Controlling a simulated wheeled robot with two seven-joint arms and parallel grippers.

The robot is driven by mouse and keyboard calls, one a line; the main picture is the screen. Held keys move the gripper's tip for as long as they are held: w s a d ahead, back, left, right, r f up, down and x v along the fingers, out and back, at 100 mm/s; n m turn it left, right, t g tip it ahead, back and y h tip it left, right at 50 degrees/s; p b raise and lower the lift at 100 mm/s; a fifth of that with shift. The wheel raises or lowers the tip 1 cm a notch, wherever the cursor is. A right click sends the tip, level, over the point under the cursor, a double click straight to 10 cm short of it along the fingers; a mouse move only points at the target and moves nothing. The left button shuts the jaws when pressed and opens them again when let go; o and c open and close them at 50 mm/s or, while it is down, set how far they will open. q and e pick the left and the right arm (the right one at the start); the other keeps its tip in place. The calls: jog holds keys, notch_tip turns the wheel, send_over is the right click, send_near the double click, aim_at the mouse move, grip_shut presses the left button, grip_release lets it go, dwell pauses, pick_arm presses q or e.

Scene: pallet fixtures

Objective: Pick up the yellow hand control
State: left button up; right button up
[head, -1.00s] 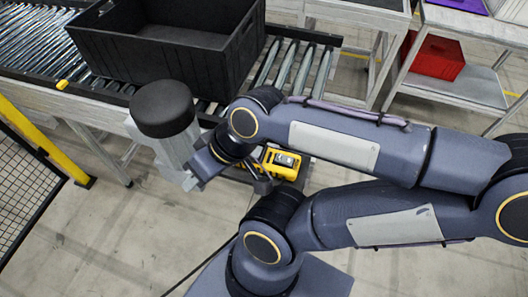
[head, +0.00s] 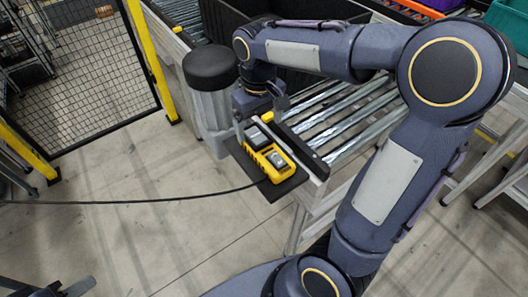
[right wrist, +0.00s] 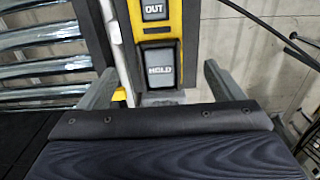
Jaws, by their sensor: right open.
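The yellow hand control (head: 279,160) lies on a small black shelf (head: 288,187) at the end of the roller conveyor, in the middle of the head view. It has grey-black buttons and a black cable. My right gripper (head: 260,123) is open over its far end, one finger on each side. In the right wrist view the control (right wrist: 187,45) shows its OUT and HOLD buttons, and the open fingers of my right gripper (right wrist: 158,86) stand either side of it. A grey piece at the bottom left of the head view looks like my left gripper (head: 62,289), mostly cut off.
A grey post with a round black top (head: 211,70) stands just left of my right gripper. The conveyor rollers (head: 335,128) and a black crate (head: 310,86) lie behind and right. A black mesh fence (head: 95,75) is at left. The floor in front is clear.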

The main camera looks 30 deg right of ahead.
aim_at(262, 142)
jog(key=f, duration=0.7)
jog(key=shift+s+d+p, duration=0.1)
jog(key=shift+s+p, duration=0.2)
jog(key=shift+s, duration=0.05)
jog(key=shift+r, duration=0.15)
jog(key=c, duration=1.4)
